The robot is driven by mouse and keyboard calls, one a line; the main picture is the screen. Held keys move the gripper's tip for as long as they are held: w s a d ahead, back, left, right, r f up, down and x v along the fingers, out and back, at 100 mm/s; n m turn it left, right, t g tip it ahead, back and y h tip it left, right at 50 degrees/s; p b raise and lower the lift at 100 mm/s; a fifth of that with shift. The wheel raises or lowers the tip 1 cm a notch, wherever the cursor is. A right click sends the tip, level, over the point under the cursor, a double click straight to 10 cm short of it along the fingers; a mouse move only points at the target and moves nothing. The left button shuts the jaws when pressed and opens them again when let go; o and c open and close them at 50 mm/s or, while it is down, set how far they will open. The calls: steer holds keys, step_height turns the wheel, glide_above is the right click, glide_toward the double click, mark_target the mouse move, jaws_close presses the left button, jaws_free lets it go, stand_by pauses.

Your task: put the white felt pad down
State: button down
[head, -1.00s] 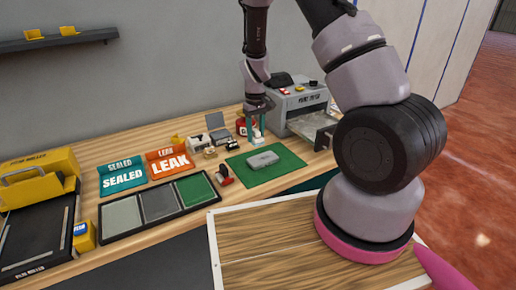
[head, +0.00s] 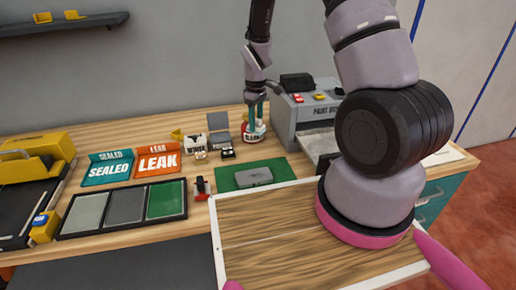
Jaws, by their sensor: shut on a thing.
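My gripper (head: 256,110) hangs from the raised arm at the back of the bench, fingers pointing down. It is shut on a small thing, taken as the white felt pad. The pad is hard to make out, as the pale shape at the fingertips merges with the white label of the red jar (head: 259,131) behind. The fingertips are above the bench, behind the green mat (head: 228,180). A grey block (head: 254,177) lies on that mat.
A grey printer-like machine (head: 298,115) stands right of the gripper. Small items and a grey stand (head: 219,122) are to the left. A teal SEALED sign (head: 107,171), an orange LEAK sign (head: 158,160) and a three-panel tray (head: 118,184) are further left. My arm covers the right.

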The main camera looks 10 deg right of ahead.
step_height(320, 180, down, 6)
steer(key=shift+w+r, duration=0.1)
steer(key=shift+w, duration=0.05)
steer(key=shift+f, duration=2.1)
steer(key=shift+c, duration=1.7)
jaws_free()
steer(key=shift+f, duration=0.1)
